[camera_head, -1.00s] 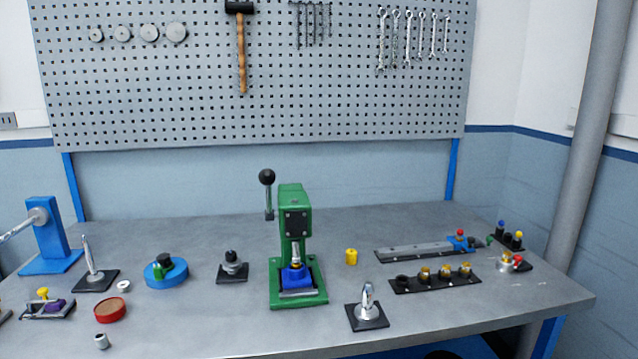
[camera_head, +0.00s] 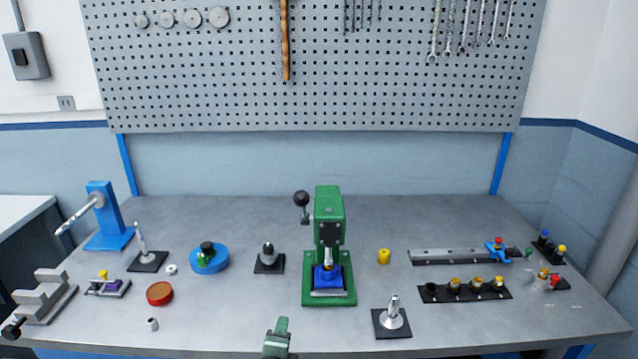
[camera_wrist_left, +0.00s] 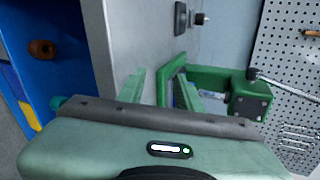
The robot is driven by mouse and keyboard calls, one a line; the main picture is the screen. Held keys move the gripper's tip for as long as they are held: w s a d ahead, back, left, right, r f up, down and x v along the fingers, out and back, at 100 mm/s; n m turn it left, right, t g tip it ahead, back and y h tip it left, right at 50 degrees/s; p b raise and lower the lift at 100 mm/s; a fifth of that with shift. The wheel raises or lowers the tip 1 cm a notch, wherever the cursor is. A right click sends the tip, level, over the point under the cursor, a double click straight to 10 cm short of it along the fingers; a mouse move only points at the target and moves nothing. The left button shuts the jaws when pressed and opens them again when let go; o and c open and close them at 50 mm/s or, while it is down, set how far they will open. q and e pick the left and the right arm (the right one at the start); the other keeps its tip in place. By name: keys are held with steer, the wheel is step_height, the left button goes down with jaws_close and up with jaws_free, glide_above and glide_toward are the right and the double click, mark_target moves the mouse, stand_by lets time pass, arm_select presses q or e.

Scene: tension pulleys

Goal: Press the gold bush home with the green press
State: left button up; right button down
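The green press (camera_head: 330,215) stands upright in the middle of the bench, its lever with a black ball knob (camera_head: 301,198) raised on the left. A blue block (camera_head: 327,279) sits on its base under the silver ram. A small gold spot, seemingly the gold bush (camera_head: 328,267), shows between block and ram; its seating depth is too small to tell. My left gripper (camera_head: 277,338) is at the front edge, left of and in front of the press. In the left wrist view, its fingers (camera_wrist_left: 160,90) are apart and empty, with the press (camera_wrist_left: 220,85) beyond them. My right gripper is not in view.
A silver post on a black plate (camera_head: 392,330) stands front right. A dark fixture (camera_head: 269,262) and a blue round fixture (camera_head: 210,258) are left. The bench front between is clear.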

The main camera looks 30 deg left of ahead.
mark_target(305, 193)
arm_select(q)
steer(key=w+r+m+t+y+p, duration=0.1)
steer(key=w+r+m+t, duration=0.4)
steer(key=r+m, duration=0.65)
steer(key=w+r+m+t+p, duration=0.1)
steer(key=w+r+m+t, duration=0.55)
steer(key=r, duration=0.75)
steer(key=w+a, duration=0.1)
steer(key=w+r+m+g+p, duration=0.1)
steer(key=w+a+r+g, duration=0.1)
steer(key=w, duration=0.1)
steer(key=shift+w+a+m+p, duration=0.1)
steer(key=shift+a+m+p, duration=0.25)
steer(key=shift+m, duration=0.05)
jaws_close()
steer(key=shift+f, duration=0.1)
